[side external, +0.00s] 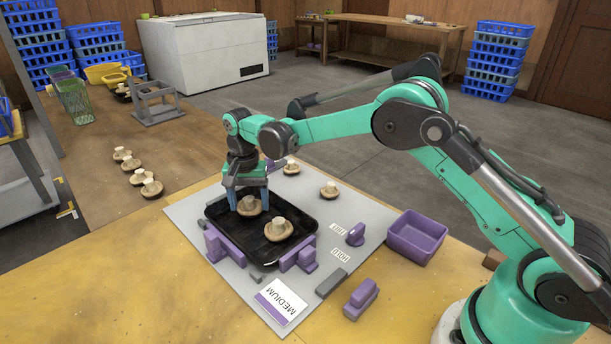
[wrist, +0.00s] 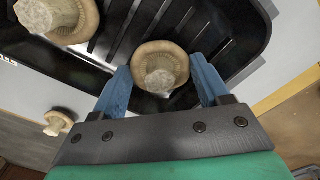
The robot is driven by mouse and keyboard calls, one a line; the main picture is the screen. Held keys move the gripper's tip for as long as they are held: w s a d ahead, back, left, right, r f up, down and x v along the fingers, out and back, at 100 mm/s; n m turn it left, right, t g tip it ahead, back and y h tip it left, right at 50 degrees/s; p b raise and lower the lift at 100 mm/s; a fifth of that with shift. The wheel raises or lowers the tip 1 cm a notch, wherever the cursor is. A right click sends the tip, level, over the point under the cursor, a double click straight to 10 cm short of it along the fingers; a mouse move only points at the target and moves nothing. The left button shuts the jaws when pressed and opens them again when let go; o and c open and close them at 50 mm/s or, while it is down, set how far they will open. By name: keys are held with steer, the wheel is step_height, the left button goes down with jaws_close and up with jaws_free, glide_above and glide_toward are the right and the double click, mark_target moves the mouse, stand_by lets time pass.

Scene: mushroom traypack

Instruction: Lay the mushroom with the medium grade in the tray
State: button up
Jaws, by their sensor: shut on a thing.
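My gripper (side external: 249,196) is shut on a brown mushroom (side external: 249,206), its blue fingers on either side of the cap. In the wrist view this mushroom (wrist: 160,70) sits stem toward the camera between the fingertips (wrist: 162,85), over the ribbed black tray (wrist: 215,22). I cannot tell if it touches the tray floor. The black tray (side external: 258,252) lies on a grey board between purple blocks. A second mushroom (side external: 279,230) lies in the tray, stem up, right of the held one. The MEDIUM card (side external: 281,302) lies in front of the tray.
Two mushrooms, one at the back (side external: 291,168) and one at the right (side external: 329,190), lie on the grey board (side external: 190,212). Several more (side external: 140,176) stand on the table at left. A purple bin (side external: 416,237) and a loose purple block (side external: 361,299) are at right.

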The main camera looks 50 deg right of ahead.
mark_target(249, 197)
steer(key=shift+f, duration=0.15)
steer(key=o, duration=0.9)
steer(key=shift+c, duration=0.2)
steer(key=s+d+r+n+t, duration=0.1)
steer(key=s+r, duration=0.1)
steer(key=r, duration=0.6)
steer(key=s+r+n+t, duration=0.1)
steer(key=s+r, duration=0.1)
steer(key=r, duration=0.6)
steer(key=s+d+f+n+t, duration=0.1)
steer(key=s+f+n+t, duration=0.1)
steer(key=s, duration=0.6)
steer(key=s+d+f+n+t, duration=0.1)
steer(key=s+f+n+t, duration=0.1)
steer(key=s+n, duration=0.3)
steer(key=s+t, duration=0.1)
steer(key=s, duration=0.1)
steer(key=shift+s+d, duration=0.2)
steer(key=shift+s, duration=0.15)
